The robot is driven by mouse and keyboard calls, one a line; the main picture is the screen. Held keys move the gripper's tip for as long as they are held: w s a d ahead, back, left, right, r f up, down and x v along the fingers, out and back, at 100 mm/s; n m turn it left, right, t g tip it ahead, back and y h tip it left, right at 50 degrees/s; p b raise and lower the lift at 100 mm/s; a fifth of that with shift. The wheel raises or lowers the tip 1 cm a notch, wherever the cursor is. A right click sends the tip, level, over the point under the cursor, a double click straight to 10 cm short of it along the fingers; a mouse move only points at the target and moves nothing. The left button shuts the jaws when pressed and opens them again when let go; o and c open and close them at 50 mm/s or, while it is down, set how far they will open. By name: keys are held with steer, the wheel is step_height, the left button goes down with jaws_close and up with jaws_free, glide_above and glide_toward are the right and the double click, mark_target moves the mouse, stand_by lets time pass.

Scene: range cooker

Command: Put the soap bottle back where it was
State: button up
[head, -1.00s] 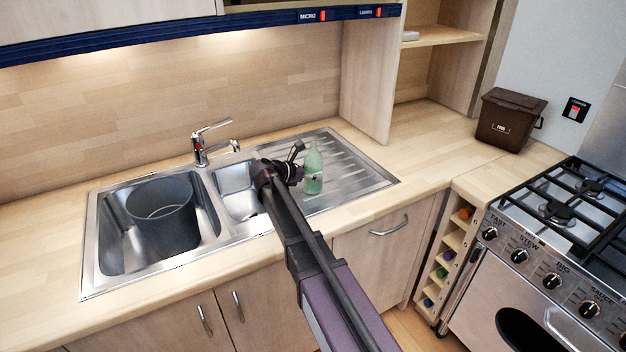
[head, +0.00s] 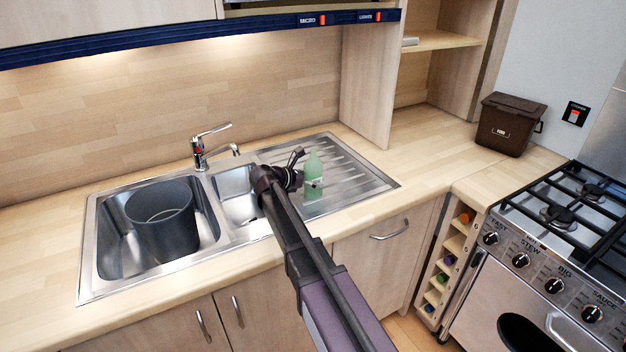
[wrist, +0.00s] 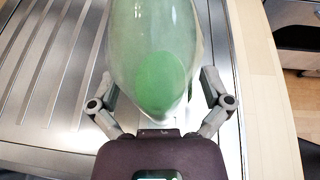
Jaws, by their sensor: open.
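The soap bottle (head: 313,172) is pale green and translucent, and stands upright on the sink's ribbed steel drainer (head: 352,180). In the wrist view the bottle (wrist: 155,50) fills the upper middle, with a darker green patch on it. My gripper (head: 297,170) is at the bottle's left side in the head view. In the wrist view my gripper (wrist: 160,95) is open, with one finger on each side of the bottle. I cannot tell whether the fingers touch it. The fingertips are partly hidden.
A grey bucket-like bin (head: 162,220) sits in the left sink basin. The tap (head: 205,148) stands behind the basins. A brown lidded caddy (head: 510,124) stands on the counter near the hob (head: 560,205). The right part of the drainer is clear.

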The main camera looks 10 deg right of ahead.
steer(key=shift+r, duration=0.2)
steer(key=shift+a+r+p, duration=0.1)
steer(key=shift+a+p, duration=0.1)
steer(key=shift+p, duration=0.1)
steer(key=p+v, duration=0.4)
steer(key=v, duration=0.7)
steer(key=shift+s+a, duration=0.2)
steer(key=shift+r, duration=0.15)
stand_by(1.0)
